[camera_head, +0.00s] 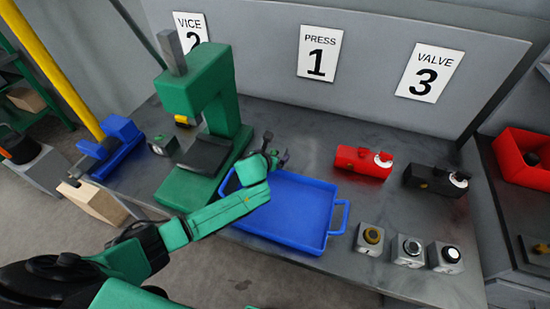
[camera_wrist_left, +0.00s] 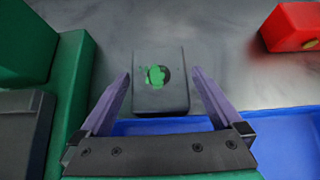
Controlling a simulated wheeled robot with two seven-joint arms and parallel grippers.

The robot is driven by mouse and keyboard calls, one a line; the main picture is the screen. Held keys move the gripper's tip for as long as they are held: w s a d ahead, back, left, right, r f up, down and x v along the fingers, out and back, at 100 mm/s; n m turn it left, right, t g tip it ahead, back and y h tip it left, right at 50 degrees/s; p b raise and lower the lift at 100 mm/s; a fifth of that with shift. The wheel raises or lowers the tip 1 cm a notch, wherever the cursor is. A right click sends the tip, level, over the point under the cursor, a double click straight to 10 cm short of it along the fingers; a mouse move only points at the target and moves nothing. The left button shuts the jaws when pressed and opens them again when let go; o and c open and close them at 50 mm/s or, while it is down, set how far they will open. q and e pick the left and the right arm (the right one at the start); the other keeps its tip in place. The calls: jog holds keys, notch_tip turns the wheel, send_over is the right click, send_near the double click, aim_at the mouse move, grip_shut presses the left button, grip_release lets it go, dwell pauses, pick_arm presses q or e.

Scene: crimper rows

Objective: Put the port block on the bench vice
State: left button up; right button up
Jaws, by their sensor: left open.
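A dark grey block with a round hole and a green mark, which I take for the port block (camera_wrist_left: 172,98), sits on the bench in the left wrist view. My left gripper (camera_wrist_left: 161,76) is open with a finger on either side of it; I cannot tell whether they touch. In the head view my left gripper (camera_head: 278,157) is above the back of the blue tray, and the block is mostly hidden there. The blue bench vice (camera_head: 120,137) stands at the bench's left end, by the VICE 2 sign. My right gripper is not in view.
A green press (camera_head: 215,95) stands between the vice and my left gripper. A small grey block (camera_head: 165,146) lies beside the vice. The blue tray (camera_head: 318,186) looks empty. A red block (camera_head: 362,162), a black block (camera_head: 436,180) and several small knobbed blocks (camera_head: 408,251) are at right.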

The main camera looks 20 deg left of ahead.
pick_arm(q)
jog(key=shift+s+a, duration=0.1)
jog(key=shift+c, duration=1.2)
jog(key=shift+r, duration=0.1)
grip_shut()
jog(key=shift+w+r, duration=0.15)
jog(key=shift+w, duration=0.05)
